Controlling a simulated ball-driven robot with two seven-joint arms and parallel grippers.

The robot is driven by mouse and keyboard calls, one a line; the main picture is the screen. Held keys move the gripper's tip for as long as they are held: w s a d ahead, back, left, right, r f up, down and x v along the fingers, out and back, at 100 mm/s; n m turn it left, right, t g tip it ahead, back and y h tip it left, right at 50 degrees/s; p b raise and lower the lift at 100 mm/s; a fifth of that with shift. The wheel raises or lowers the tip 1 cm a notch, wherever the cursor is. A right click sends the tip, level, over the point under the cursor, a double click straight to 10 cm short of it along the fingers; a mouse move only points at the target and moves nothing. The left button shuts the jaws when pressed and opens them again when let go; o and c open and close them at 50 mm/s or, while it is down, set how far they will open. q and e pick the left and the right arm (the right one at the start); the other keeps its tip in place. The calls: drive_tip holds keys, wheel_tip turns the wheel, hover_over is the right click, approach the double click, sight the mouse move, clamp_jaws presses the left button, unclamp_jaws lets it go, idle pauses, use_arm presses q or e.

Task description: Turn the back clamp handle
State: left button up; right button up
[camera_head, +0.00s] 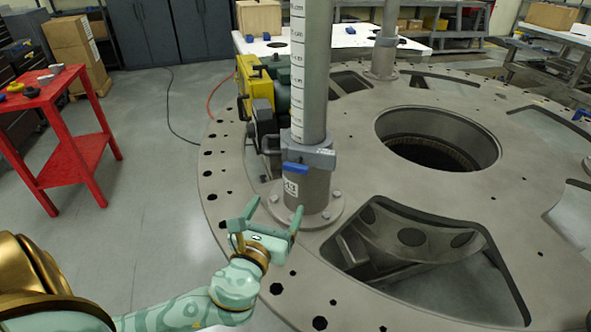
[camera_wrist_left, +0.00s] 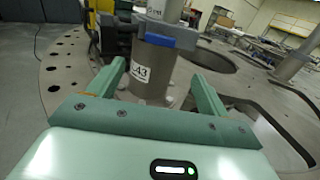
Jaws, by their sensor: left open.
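My left gripper (camera_head: 276,205) is open and empty, just in front of the near grey post (camera_head: 310,90) on the turret plate. A grey clamp collar (camera_head: 318,155) sits round this post, with a blue handle (camera_head: 296,168) at its front left. In the left wrist view the blue handle (camera_wrist_left: 158,39) lies beyond and above the open fingers (camera_wrist_left: 157,72), apart from them. The base below it carries a label (camera_wrist_left: 140,72). My right gripper is not in view.
The round turret plate (camera_head: 350,215) has a large centre hole (camera_head: 437,138) and wide cutouts. A yellow and black machine (camera_head: 255,85) stands left of the near post. A red table (camera_head: 62,130) is at the left, with open floor between.

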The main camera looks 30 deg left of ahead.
sight(296, 171)
use_arm(q)
drive_tip(key=b+x, duration=0.1)
drive_tip(key=x, duration=1.3)
drive_tip(key=shift+w+a, duration=0.15)
drive_tip(key=shift+w, duration=0.1)
drive_tip(key=c, duration=1)
